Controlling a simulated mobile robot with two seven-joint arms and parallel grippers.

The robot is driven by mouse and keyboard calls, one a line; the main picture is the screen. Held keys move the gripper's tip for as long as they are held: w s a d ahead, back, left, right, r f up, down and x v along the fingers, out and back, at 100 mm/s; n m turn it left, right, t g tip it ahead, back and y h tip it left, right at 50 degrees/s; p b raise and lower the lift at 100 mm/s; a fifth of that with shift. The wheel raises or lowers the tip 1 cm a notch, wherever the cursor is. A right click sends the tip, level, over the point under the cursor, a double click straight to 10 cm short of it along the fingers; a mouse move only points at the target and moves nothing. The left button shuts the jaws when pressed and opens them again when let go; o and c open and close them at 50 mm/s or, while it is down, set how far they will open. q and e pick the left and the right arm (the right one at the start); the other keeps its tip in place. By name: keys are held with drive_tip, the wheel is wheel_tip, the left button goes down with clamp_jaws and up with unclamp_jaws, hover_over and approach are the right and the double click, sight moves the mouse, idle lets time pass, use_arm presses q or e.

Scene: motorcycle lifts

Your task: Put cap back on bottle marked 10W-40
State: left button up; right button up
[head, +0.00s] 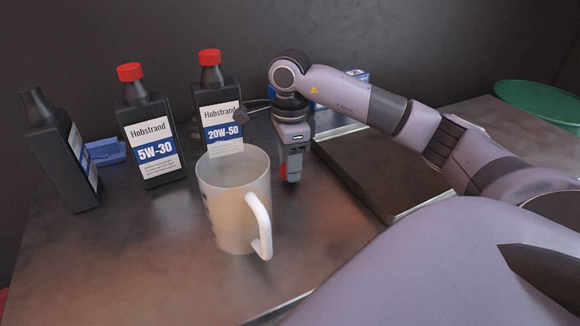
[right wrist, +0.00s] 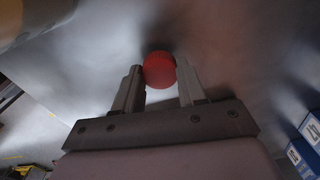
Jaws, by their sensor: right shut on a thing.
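A red cap (right wrist: 160,70) is held between the fingers of my right gripper (right wrist: 161,80) in the right wrist view. In the head view the right gripper (head: 289,172) points down behind the mug, with the red cap (head: 283,171) partly showing at its fingertips. A dark bottle without a cap (head: 62,150) stands at the far left, its label turned away and unreadable. A bottle marked 5W-30 (head: 150,140) and one marked 20W-50 (head: 218,115) both wear red caps. No 10W-40 marking is readable. My left gripper is not in view.
A large translucent mug (head: 235,200) stands in front of the bottles, its handle to the right. A blue object (head: 105,152) lies behind the bottles. A shallow dark tray (head: 385,175) lies right of my gripper. A green round item (head: 540,104) is at the far right.

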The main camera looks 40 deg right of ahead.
wheel_tip(320, 180, up, 8)
drive_tip(key=shift+p, duration=0.4)
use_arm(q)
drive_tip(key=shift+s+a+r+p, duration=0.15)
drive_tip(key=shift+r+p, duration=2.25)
use_arm(e)
wheel_tip(320, 180, up, 10)
drive_tip(key=shift+r, duration=0.2)
